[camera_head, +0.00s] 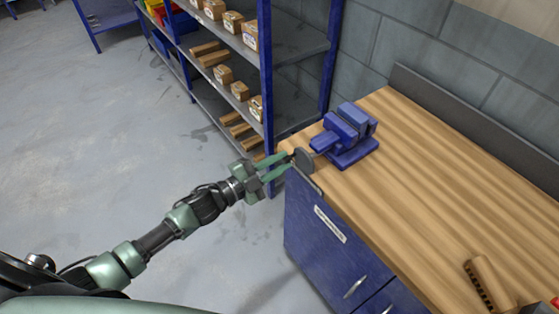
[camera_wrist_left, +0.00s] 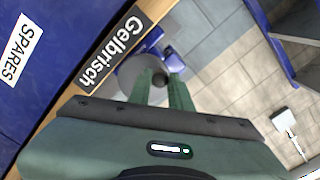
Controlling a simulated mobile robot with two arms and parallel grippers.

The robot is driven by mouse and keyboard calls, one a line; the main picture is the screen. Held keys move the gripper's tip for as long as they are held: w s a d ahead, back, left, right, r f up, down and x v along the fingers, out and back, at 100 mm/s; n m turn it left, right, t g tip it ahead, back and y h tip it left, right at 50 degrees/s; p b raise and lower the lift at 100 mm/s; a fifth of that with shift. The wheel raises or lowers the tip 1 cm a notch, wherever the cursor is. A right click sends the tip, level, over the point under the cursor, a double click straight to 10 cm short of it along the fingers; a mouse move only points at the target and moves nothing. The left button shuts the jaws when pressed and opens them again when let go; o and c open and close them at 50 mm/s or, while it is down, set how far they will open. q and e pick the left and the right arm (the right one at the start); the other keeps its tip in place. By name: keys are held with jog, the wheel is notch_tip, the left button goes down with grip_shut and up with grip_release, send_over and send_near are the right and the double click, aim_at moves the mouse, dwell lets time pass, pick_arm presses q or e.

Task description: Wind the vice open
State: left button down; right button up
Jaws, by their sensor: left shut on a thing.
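The blue vice (camera_head: 347,133) stands on the far left end of the wooden workbench (camera_head: 430,190). Its grey round handwheel (camera_head: 303,158) faces left, at the bench's edge. My left gripper (camera_head: 287,163) reaches in from the left, its two green fingers shut on the handwheel's crank knob. In the left wrist view the fingers (camera_wrist_left: 162,88) close around the small dark knob, with the grey handwheel (camera_wrist_left: 135,74) and part of the blue vice (camera_wrist_left: 150,42) behind. The vice's jaw gap cannot be made out. My right gripper is not in view.
A blue shelf rack (camera_head: 267,70) with cardboard boxes and wooden blocks stands just beyond the bench's left end. A blue cabinet (camera_head: 330,240) is under the bench. The bench middle is clear.

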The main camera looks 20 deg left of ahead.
pick_arm(q)
jog(key=n, duration=0.1)
jog(key=f+n+p, duration=0.1)
jog(key=n, duration=0.1)
jog(key=shift+n, duration=0.3)
jog(key=shift+d+n, duration=0.1)
jog(key=shift+n, duration=0.6)
jog(key=shift+s+f+n+p, duration=0.1)
jog(key=shift+f+n+p, duration=0.25)
jog(key=shift+n, duration=0.55)
